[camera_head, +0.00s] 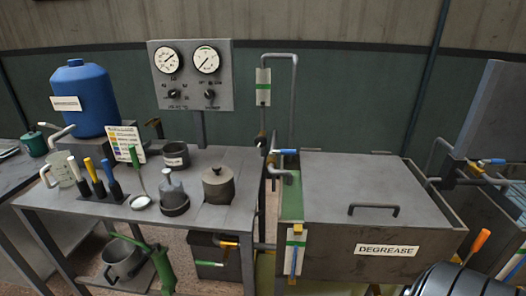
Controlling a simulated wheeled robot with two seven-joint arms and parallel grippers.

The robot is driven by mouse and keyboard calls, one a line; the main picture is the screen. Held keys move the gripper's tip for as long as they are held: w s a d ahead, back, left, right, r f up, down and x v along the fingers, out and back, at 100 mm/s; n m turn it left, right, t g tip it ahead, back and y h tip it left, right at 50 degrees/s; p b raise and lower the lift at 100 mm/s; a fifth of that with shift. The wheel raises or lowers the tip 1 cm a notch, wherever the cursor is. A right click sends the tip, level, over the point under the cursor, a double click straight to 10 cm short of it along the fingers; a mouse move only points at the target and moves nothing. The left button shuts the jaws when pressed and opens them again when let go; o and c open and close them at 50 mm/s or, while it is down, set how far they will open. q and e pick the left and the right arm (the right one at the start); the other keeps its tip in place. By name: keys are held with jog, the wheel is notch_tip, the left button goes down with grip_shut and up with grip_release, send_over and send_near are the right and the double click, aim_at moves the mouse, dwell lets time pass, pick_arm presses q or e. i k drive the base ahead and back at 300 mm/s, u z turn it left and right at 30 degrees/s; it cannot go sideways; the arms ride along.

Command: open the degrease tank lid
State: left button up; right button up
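The degrease tank (326,253) is a grey metal box at the right, with a white "DEGREASE" label on its front wall. Its flat grey lid (345,185) lies shut across the top. A dark bar handle (374,209) stands on the lid near its front edge. The inside of the tank is hidden. Neither of my grippers can be made out in the head view.
Pipes and a blue-handled valve (285,152) stand left of the tank. A workbench (100,209) at left holds a blue jug (83,105), tools and pots below a gauge panel (190,76). Another tank (497,226) stands right. A dark ribbed object (455,281) fills the lower right.

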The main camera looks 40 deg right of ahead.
aim_at(359, 190)
jog(key=z, duration=1.95)
